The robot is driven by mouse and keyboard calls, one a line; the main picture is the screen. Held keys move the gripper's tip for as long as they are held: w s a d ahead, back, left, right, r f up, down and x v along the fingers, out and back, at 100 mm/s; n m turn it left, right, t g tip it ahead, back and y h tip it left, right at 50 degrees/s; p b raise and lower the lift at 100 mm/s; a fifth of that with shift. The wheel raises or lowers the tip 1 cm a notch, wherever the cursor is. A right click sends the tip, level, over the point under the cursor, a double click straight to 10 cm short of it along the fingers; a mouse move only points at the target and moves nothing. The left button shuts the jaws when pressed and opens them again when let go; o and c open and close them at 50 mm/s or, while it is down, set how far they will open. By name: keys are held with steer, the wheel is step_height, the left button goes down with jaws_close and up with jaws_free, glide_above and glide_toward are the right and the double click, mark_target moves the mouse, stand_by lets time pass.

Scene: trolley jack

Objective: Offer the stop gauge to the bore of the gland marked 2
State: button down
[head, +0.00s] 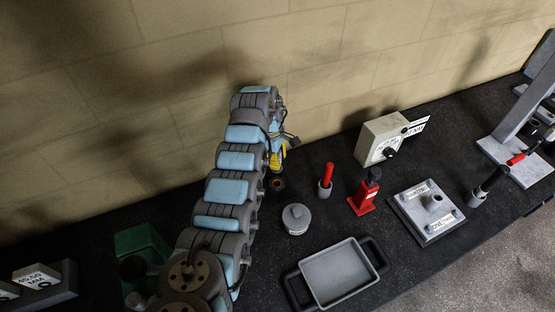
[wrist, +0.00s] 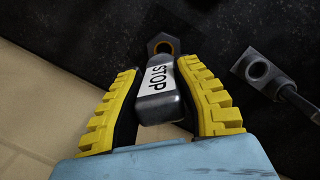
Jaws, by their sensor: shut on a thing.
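My gripper (wrist: 158,70) has two yellow ribbed fingers, shut on the stop gauge (wrist: 158,88), a dark metal piece with a white label reading STOP. Just beyond the gauge's far end in the wrist view is a dark gland (wrist: 154,38) with an orange-brown bore. I cannot tell whether the gauge touches it, and no number shows on it. In the head view, my gripper (head: 277,160) is just above a dark ring with an orange-brown bore (head: 278,184). The gauge is hard to make out there.
A grey holder with a red handle (head: 327,174), a round grey lidded piece (head: 296,221) and a red jack (head: 363,197) stand to the right. A grey tray (head: 338,274) lies in front. Farther right is a bolted plate (head: 408,207). The wall is close behind.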

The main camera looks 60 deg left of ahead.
mark_target(278, 172)
steer(key=shift+f+b, duration=1.05)
steer(key=shift+f, duration=1.9)
steer(key=shift+f, duration=0.5)
steer(key=shift+r+p, duration=2.1)
steer(key=shift+r, duration=1.45)
